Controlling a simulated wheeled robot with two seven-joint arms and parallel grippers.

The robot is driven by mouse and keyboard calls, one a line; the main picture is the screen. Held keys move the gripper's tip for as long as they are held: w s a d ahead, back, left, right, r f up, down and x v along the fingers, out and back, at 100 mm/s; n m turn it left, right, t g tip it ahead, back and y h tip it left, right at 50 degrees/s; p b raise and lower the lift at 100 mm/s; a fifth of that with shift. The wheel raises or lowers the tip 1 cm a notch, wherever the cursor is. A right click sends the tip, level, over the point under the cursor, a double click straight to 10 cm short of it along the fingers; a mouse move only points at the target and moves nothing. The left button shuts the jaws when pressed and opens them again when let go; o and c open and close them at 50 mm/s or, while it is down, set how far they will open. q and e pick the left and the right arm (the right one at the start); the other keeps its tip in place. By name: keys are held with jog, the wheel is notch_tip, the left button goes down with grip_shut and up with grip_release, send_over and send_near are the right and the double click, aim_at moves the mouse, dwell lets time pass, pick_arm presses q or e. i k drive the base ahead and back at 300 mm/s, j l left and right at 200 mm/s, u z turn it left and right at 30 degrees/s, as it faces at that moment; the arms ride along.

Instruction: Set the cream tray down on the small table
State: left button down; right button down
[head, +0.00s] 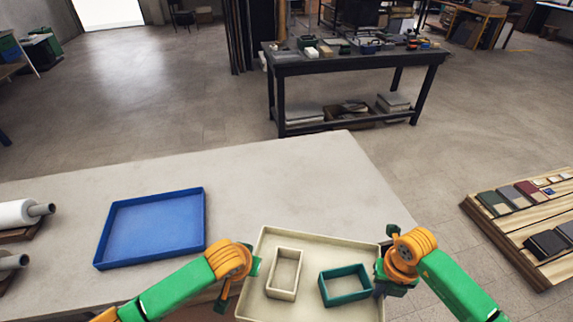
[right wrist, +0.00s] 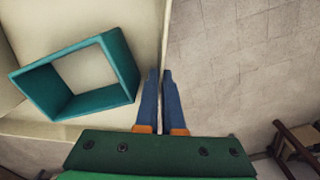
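The cream tray (head: 335,246) is at the bottom middle of the head view, level, over the front right part of the pale table. A cream open frame (head: 284,274) and a teal open frame (head: 345,284) lie in it. My right gripper (head: 382,268) is at the tray's right wall; in the right wrist view its blue fingers (right wrist: 160,100) are shut on that wall. My left gripper (head: 254,267) is at the left wall and appears closed on it, its fingertips partly hidden. I cannot pick out a small table with certainty.
A blue tray (head: 155,228) lies on the pale table (head: 270,185), left of centre. White rolls (head: 18,214) lie at its left end. A slatted wooden stand (head: 500,240) with swatches is at right. A dark workbench (head: 345,62) stands behind. Open floor lies between them.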

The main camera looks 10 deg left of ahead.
aim_at(264, 210)
jog(key=i+u, duration=0.4)
jog(key=i+l+u, duration=0.2)
jog(key=i+u, duration=0.25)
jog(key=i, duration=0.1)
